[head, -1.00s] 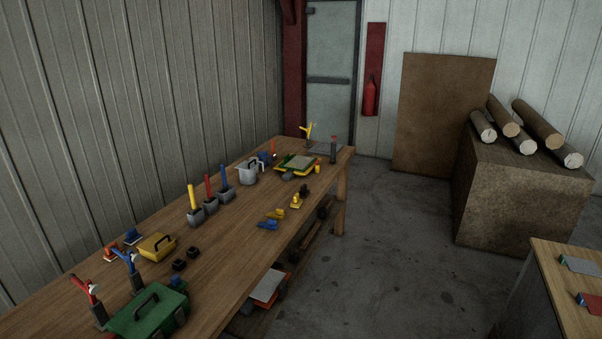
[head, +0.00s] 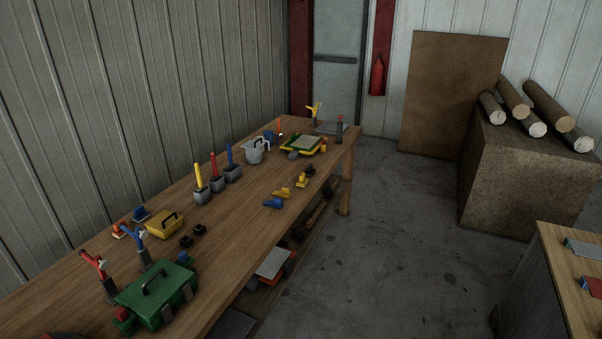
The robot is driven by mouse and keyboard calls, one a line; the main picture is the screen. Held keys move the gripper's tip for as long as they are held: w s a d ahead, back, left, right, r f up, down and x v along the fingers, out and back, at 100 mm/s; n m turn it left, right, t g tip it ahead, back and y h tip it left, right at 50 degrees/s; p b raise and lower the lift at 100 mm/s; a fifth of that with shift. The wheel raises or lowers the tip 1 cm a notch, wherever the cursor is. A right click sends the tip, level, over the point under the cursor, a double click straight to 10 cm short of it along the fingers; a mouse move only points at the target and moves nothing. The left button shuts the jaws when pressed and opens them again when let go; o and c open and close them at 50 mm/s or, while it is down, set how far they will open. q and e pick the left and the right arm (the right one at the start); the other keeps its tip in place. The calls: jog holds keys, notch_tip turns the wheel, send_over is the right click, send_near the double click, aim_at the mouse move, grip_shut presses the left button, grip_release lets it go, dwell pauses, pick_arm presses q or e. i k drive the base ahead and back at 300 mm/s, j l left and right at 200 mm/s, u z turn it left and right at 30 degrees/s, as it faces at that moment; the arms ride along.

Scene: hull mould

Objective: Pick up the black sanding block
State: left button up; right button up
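Two small black pieces, (head: 186,241) and (head: 199,230), sit on the long wooden workbench (head: 235,245) to the right of a yellow case. A small dark piece (head: 310,171) lies farther along, near the bench's right edge, beside a small yellow piece (head: 302,181). At this size I cannot tell which of these dark pieces is the black sanding block. Another yellow piece (head: 283,193) and a blue piece (head: 272,203) lie nearby. Neither of my grippers is in view.
A green toolbox (head: 155,295) and the yellow case (head: 165,224) stand on the near bench. Grey holders with coloured handles (head: 216,182) line its wall side. A second bench (head: 560,270) is at lower right. The concrete floor (head: 400,240) between is clear.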

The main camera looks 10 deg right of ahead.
aim_at(310, 172)
jog(key=i+l+u, duration=0.1)
jog(key=u, duration=0.25)
jog(key=i+l+u, duration=0.15)
jog(key=u, duration=0.2)
jog(key=i+l+u, duration=0.15)
jog(key=u, duration=0.2)
jog(key=i+l+u, duration=0.1)
jog(key=l, duration=0.25)
jog(key=i+l+u, duration=0.1)
jog(key=i+l, duration=0.15)
jog(key=l, duration=0.15)
jog(key=i+l+u, duration=0.1)
jog(key=l, duration=0.3)
jog(key=i+l+u, duration=0.1)
jog(key=l, duration=0.3)
jog(key=i+l+u, duration=0.1)
jog(key=l, duration=0.35)
jog(key=i+l+u, duration=0.1)
jog(key=l, duration=0.3)
jog(key=i+l+u, duration=0.15)
jog(key=l, duration=0.3)
jog(key=i+l, duration=0.1)
jog(key=l, duration=0.35)
jog(key=i+l, duration=0.1)
jog(key=l, duration=0.4)
jog(key=i+l, duration=0.1)
jog(key=l, duration=0.35)
jog(key=i+l, duration=0.1)
jog(key=l, duration=0.35)
